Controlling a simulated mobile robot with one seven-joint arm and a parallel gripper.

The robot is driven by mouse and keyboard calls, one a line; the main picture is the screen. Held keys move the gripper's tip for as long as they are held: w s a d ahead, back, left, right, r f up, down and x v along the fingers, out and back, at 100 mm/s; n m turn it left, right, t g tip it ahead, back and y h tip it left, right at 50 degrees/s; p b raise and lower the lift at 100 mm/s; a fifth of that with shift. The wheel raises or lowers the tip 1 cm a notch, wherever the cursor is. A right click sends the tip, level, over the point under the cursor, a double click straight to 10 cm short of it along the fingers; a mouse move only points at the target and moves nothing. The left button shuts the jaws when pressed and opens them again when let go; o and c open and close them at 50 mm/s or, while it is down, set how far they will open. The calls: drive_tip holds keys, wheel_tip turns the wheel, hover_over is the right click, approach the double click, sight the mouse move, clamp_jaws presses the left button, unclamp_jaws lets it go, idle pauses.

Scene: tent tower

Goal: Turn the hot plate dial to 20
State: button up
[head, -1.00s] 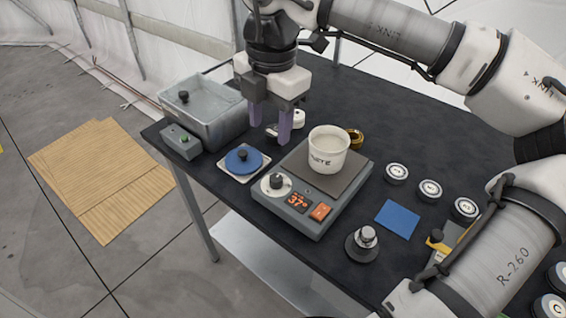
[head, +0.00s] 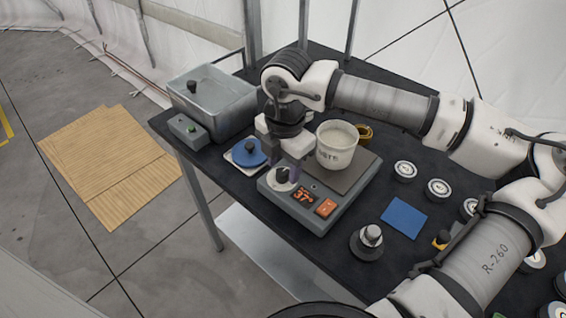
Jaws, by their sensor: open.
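The grey hot plate (head: 345,207) sits on the black table, with an orange display reading about 37 and an orange switch (head: 326,208) on its front. Its dial (head: 282,178), a dark knob on a white disc, is at the front left corner. A white cup (head: 336,146) with dark lettering stands on the plate top.
A metal bath (head: 215,108) with a green-button control box stands at the back left. A blue round lid (head: 249,152) on a white square is left of the dial. A blue square (head: 404,217), a knobbed weight (head: 368,241) and several round tins lie to the right.

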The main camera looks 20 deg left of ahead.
drive_tip(key=shift+f, duration=0.6)
drive_tip(key=c, duration=1)
